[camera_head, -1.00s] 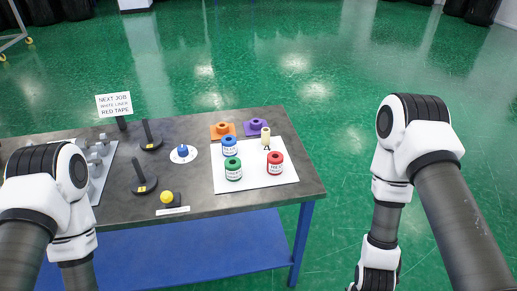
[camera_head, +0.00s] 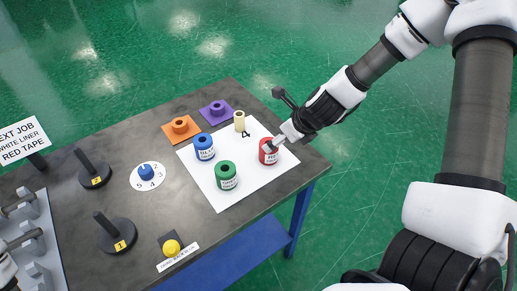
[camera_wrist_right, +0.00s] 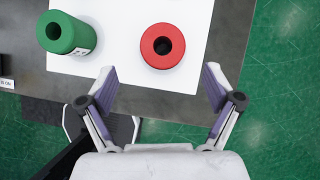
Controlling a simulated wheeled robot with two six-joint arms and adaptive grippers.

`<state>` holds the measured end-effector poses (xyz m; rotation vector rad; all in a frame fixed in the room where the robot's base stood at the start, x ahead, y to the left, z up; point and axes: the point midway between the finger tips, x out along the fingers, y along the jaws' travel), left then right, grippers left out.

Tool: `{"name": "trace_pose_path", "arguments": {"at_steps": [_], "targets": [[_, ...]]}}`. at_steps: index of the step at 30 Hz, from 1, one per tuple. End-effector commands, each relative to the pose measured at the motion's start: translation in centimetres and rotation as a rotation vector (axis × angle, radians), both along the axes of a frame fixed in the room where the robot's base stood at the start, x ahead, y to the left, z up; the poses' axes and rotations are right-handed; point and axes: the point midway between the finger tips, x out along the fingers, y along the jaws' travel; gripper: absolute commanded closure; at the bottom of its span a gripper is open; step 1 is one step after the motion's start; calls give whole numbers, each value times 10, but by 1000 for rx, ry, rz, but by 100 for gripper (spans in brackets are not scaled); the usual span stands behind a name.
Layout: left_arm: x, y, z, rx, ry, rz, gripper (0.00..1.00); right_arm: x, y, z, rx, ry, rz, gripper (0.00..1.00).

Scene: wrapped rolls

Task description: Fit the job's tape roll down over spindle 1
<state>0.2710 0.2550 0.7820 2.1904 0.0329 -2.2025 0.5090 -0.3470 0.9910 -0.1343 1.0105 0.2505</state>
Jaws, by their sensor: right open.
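The red tape roll (camera_head: 267,156) stands upright on the white mat (camera_head: 232,203), partly covered by my right gripper (camera_head: 277,143) in the head view. In the right wrist view the red roll (camera_wrist_right: 162,57) shows its top ring and dark hole. My right gripper (camera_wrist_right: 160,74) is open and empty, its fingertips on either side of the roll's near edge in that picture; I see no contact. Spindle 1 (camera_head: 106,226), a black post on a round base with a yellow label, stands bare at the table's left. The sign (camera_head: 22,140) reads white liner, red tape.
Blue (camera_head: 203,145) and green (camera_head: 226,176) rolls and a cream cylinder (camera_head: 239,121) stand near the red roll. Orange (camera_head: 180,125) and purple (camera_head: 216,109) pieces lie behind. Spindle 2 (camera_head: 94,170), a blue dial knob (camera_head: 146,172) and a yellow button (camera_head: 171,246) stand farther left.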

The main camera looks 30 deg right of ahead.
Motion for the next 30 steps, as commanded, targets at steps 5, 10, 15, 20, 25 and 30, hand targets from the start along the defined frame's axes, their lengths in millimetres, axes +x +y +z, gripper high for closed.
{"name": "trace_pose_path", "arguments": {"at_steps": [5,10,15,20,25,30], "targets": [[0,0,-21,0,0,-1,40,13,2,-17,-4,-14,3,9],[0,0,-34,0,0,0,40,24,5,-32,-7,-12,4,9],[0,0,-53,0,-1,0,40,41,10,-57,-7,-13,5,9],[0,0,-54,0,0,-1,40,46,11,-60,-3,-12,4,9],[0,0,-53,0,-1,-1,40,45,11,-59,-3,-12,3,20],[0,0,-53,0,-1,0,40,45,11,-59,-2,-12,3,80]]}}
